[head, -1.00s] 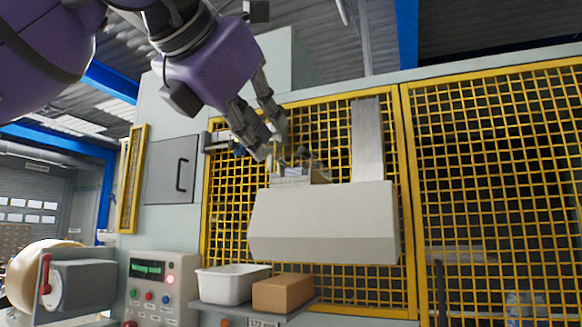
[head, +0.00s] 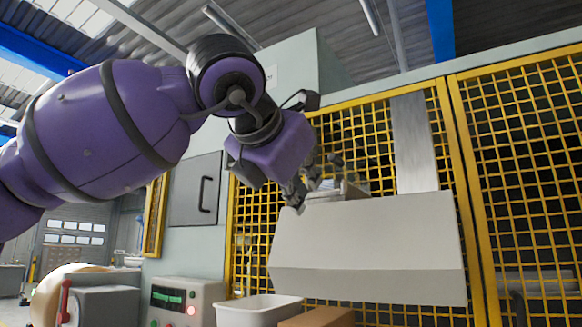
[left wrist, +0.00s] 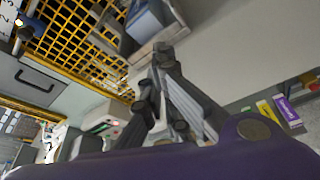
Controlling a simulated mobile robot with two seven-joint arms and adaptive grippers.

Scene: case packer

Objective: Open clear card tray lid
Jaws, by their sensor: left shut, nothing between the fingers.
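The card tray (head: 338,191) sits on top of a pale grey housing in the head view. It looks small and greyish there, and its clear lid cannot be made out for certain. My left gripper (head: 298,192) is at the left end of the tray, with its fingers shut and empty. In the left wrist view the gripper (left wrist: 160,62) points towards a light box edge with a blue-grey block above it, which may be the tray. I cannot tell whether the fingers touch the tray. My right gripper is in neither view.
The pale grey housing (head: 372,245) stands out in front of yellow mesh guards (head: 520,150). A white bin (head: 255,309) and a cardboard box (head: 318,318) are below it. A control panel (head: 178,298) and a grey door with a handle (head: 195,190) are at left.

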